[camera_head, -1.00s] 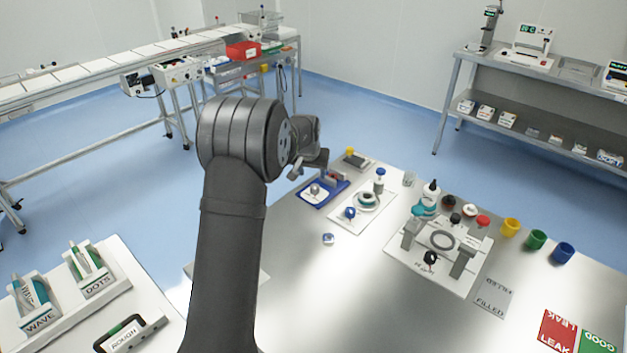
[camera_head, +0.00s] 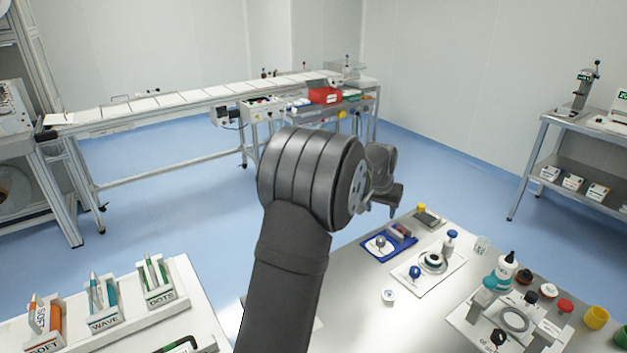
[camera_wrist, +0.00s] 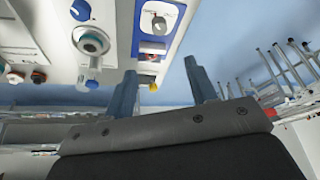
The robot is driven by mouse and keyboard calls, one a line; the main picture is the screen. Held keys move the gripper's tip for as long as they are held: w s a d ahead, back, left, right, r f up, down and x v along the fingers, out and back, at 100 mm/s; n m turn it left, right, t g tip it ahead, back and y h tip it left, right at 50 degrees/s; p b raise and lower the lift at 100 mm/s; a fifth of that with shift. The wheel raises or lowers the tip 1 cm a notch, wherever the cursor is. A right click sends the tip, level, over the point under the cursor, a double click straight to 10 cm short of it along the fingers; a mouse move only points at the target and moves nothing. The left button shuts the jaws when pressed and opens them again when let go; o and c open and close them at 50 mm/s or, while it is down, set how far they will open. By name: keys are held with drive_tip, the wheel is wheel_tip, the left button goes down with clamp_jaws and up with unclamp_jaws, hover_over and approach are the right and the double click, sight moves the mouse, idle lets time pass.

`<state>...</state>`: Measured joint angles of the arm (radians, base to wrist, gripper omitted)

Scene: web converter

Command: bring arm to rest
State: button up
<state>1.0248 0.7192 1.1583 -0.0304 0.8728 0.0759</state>
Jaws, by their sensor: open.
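My gripper (camera_wrist: 163,92) is open in the wrist view, with its two fingers apart and nothing between them. In the head view my gripper (camera_head: 385,200) is mostly hidden behind my arm's large dark joint; only part of it shows to the right of that joint, above the far left edge of the steel table (camera_head: 365,325). My arm is raised and bent, and it touches nothing that I can see.
On the table are a blue tray (camera_head: 371,254), a white plate with a ring fixture (camera_head: 413,290), bottles and coloured cups (camera_head: 596,318). Open blue floor (camera_head: 180,200) lies behind, before a conveyor (camera_head: 170,103).

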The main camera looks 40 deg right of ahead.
sight(381, 238)
drive_tip(key=x, duration=1.7)
drive_tip(key=shift+d, duration=0.15)
drive_tip(key=shift+r, duration=0.1)
